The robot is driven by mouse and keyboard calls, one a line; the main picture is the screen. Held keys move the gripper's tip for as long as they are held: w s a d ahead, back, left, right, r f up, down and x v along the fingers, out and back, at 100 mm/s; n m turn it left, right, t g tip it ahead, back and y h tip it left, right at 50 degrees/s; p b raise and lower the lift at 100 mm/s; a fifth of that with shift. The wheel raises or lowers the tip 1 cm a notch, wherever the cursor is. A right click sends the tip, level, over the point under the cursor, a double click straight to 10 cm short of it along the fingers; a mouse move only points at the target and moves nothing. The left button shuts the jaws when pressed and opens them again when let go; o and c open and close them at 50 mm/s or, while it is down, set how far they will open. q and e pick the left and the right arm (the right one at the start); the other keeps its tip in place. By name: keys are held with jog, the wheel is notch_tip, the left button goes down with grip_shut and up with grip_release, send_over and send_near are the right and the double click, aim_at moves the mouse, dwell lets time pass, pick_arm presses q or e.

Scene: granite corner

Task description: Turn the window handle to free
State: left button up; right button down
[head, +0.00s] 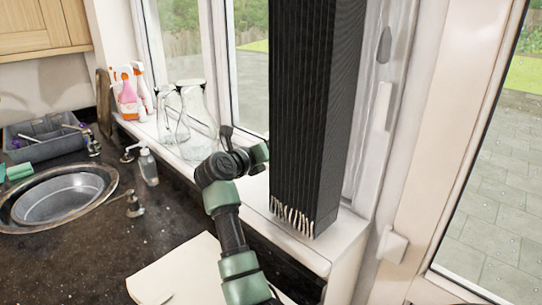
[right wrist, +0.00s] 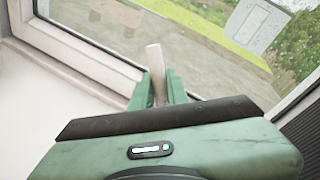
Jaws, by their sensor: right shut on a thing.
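The window handle (right wrist: 154,60) is a pale, slim bar in the right wrist view, standing near upright in the picture. Its lower part is between the green fingers of my right gripper (right wrist: 158,92), which is shut on it. In the head view my right gripper (head: 260,157) is at the window, just left of the dark pleated blind. The handle cannot be made out there. The window (head: 252,85) looks onto grass and paving, and I cannot tell whether it is latched. My left gripper is not in view.
The dark blind (head: 315,110) hangs close to the right of my gripper. Clear glass vessels (head: 190,120) and spray bottles (head: 127,98) stand on the sill to the left. A sink (head: 62,198) and tap are in the dark counter. A pale board (head: 178,270) lies near my arm.

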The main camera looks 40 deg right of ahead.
jog(key=shift+f, duration=0.1)
jog(key=c, duration=1.4)
grip_release()
jog(key=shift+a, duration=0.1)
jog(key=shift+a, duration=0.1)
jog(key=shift+b+v, duration=1)
jog(key=shift+v, duration=2.8)
